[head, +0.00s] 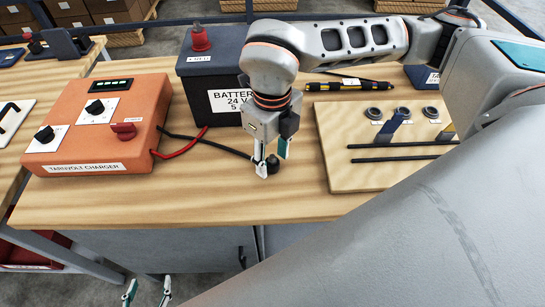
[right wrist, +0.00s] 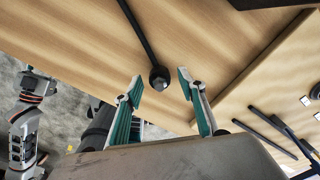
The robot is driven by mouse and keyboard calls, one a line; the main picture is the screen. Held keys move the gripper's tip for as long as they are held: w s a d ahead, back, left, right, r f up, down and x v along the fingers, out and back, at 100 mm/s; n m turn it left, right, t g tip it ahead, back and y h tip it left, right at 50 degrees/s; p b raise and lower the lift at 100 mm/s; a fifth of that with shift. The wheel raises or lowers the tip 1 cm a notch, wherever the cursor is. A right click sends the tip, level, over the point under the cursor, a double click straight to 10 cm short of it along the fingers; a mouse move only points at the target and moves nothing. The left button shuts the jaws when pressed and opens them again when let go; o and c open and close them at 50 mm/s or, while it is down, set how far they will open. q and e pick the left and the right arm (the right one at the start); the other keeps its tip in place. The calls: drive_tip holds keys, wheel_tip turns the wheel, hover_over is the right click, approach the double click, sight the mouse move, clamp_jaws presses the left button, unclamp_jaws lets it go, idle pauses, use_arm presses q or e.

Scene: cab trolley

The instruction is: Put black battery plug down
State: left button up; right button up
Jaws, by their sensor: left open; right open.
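The black battery plug (head: 273,163) is on the wooden bench top (head: 130,205) near its front edge, at the end of a black cable (head: 212,143) from the orange charger (head: 95,125). My right gripper (head: 267,166) is open right at the plug in the head view. In the right wrist view the plug (right wrist: 159,77) shows just beyond and between the spread teal fingertips (right wrist: 161,82), with no finger closed on it. The battery (head: 215,80) stands behind, with a red plug (head: 200,40) on its top left; my arm hides its right part. My left gripper (head: 147,291) is open, low in front of the bench.
A wooden board (head: 335,150) with rings, black rods and upright clips lies to the right of the plug. A black and yellow tool (head: 348,85) lies behind it. The bench front between charger and board is largely clear. Another bench (head: 12,85) stands at the left.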

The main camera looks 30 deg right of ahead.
sight(272, 156)
wheel_tip(272, 156, up, 11)
drive_tip(key=shift+r, duration=0.2)
idle(0.6)
